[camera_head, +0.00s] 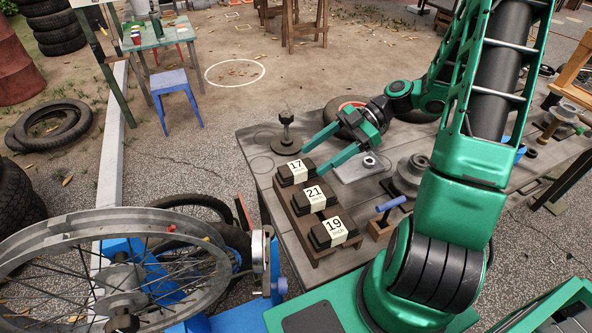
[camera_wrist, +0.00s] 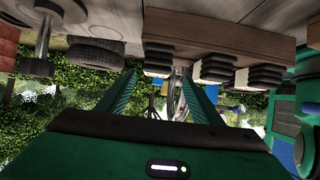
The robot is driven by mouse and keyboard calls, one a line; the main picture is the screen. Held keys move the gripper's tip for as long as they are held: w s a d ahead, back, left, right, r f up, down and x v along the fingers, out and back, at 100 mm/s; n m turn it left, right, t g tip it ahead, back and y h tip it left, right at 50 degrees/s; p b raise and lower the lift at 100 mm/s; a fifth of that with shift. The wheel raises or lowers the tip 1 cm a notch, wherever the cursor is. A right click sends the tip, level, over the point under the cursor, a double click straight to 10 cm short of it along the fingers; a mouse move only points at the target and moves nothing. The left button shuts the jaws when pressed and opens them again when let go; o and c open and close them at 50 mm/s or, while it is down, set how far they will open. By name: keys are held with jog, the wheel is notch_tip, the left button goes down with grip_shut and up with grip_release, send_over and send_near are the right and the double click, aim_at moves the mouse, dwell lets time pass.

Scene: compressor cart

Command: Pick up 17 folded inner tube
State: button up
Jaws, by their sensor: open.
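The 17 folded inner tube (camera_head: 287,178) is a flat black bundle with a white band marked 17. It lies at the far end of a brown stepped rack on the workbench. My gripper (camera_head: 315,158) is open and empty, its green fingers pointing left, just beside and seemingly above the 17 bundle. In the wrist view, which is upside down, the open fingers (camera_wrist: 165,80) have nothing between them. There the leftmost dark stack (camera_wrist: 158,58) on the rack appears to be the 17 bundle. I cannot tell the exact gap between fingertips and bundle.
The 21 bundle (camera_head: 307,205) and 19 bundle (camera_head: 325,240) share the rack (camera_head: 316,258). A post on a round base (camera_head: 286,140) stands beyond the 17. A grey plate (camera_head: 358,168) and blue-handled tool (camera_head: 388,205) lie right. A spoked wheel (camera_head: 115,275) stands lower left.

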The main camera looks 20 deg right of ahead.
aim_at(304, 164)
jog(key=shift+w+x, duration=0.2)
jog(key=shift+x, duration=1.6)
jog(key=shift+w+x, duration=0.2)
jog(key=shift+x, duration=1.55)
jog(key=shift+f, duration=0.1)
jog(key=c, duration=1.4)
